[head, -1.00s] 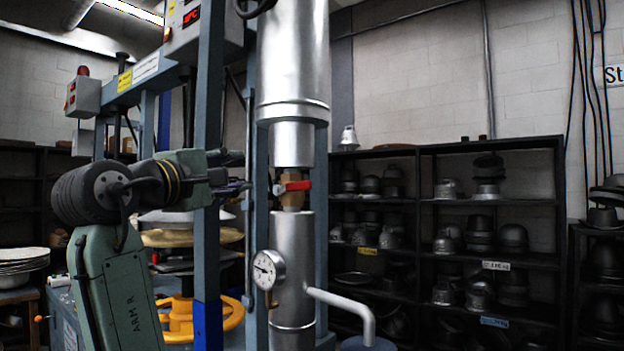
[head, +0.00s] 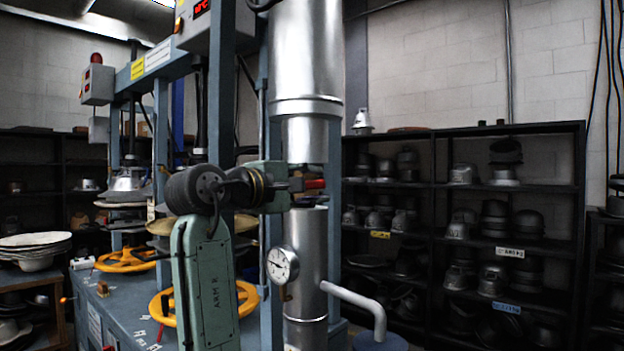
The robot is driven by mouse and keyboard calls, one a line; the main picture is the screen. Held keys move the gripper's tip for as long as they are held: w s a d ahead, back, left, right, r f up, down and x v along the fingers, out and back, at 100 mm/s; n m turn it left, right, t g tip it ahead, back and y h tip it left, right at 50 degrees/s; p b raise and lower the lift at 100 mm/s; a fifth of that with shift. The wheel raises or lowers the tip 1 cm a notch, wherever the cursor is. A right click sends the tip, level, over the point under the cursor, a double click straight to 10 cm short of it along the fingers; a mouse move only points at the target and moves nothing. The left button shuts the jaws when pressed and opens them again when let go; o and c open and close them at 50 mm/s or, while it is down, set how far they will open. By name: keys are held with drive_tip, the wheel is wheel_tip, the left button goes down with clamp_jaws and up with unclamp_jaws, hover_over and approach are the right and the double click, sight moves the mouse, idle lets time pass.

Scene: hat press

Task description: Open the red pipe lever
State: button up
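The red pipe lever (head: 315,184) sits on the valve in the vertical silver pipe (head: 303,137), and only its right end shows. My gripper (head: 299,185) reaches in from the left in front of the pipe, at the lever's height. It covers the valve body and the left part of the lever. The fingers are small and dark here, so I cannot tell whether they touch the lever or are open or shut.
A round gauge (head: 281,264) and a bent white pipe (head: 356,306) are on the lower pipe. Blue press posts and yellow handwheels (head: 126,259) stand left. Dark shelves (head: 436,225) of metal hat moulds stand behind on the right.

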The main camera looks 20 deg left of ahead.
drive_tip(key=shift+w, duration=0.15)
drive_tip(key=shift+c, duration=0.4)
clamp_jaws()
idle(0.5)
